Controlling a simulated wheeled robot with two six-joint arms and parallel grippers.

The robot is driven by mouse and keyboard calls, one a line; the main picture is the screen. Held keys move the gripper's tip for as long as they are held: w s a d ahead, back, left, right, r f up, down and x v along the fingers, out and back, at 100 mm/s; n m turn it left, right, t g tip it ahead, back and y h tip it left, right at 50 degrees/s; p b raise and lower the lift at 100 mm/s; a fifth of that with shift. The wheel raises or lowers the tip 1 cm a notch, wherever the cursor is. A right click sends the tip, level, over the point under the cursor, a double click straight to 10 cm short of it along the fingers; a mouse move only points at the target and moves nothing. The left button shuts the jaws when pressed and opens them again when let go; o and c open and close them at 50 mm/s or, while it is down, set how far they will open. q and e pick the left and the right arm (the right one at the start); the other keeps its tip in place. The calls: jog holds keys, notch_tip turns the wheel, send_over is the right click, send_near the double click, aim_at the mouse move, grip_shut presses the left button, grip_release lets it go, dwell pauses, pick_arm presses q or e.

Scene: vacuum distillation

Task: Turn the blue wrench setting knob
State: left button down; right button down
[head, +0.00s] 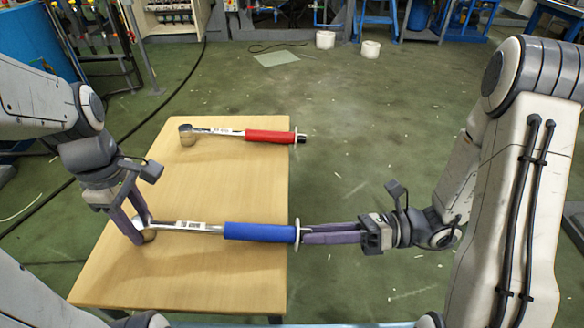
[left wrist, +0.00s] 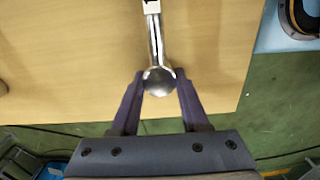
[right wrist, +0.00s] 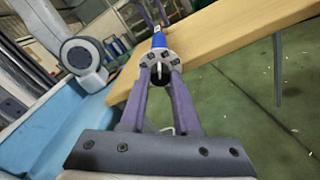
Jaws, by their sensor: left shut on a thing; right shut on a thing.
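The blue-handled wrench (head: 260,232) lies across the near part of the wooden table, its handle end reaching the table's right edge. My left gripper (head: 142,232) is shut on its round metal head, which shows between the fingers in the left wrist view (left wrist: 159,82). My right gripper (head: 304,235) comes from the right, off the table, and is shut on the setting knob at the handle's end. In the right wrist view a pale disc with dark spots (right wrist: 160,58) sits at the fingertips, with the blue handle (right wrist: 159,40) behind it. The knob is mostly hidden by the fingers.
A red-handled wrench (head: 270,136) lies farther back on the table (head: 210,270), its end slightly past the right edge. The table between the wrenches is clear. Open green floor lies to the right. Two white buckets (head: 325,40) stand far back.

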jog(key=shift+n+t, duration=0.5)
jog(key=shift+n, duration=1.2)
jog(key=c, duration=0.6)
grip_release()
jog(key=shift+c, duration=0.2)
jog(key=d, duration=1.2)
jog(key=shift+r, duration=0.2)
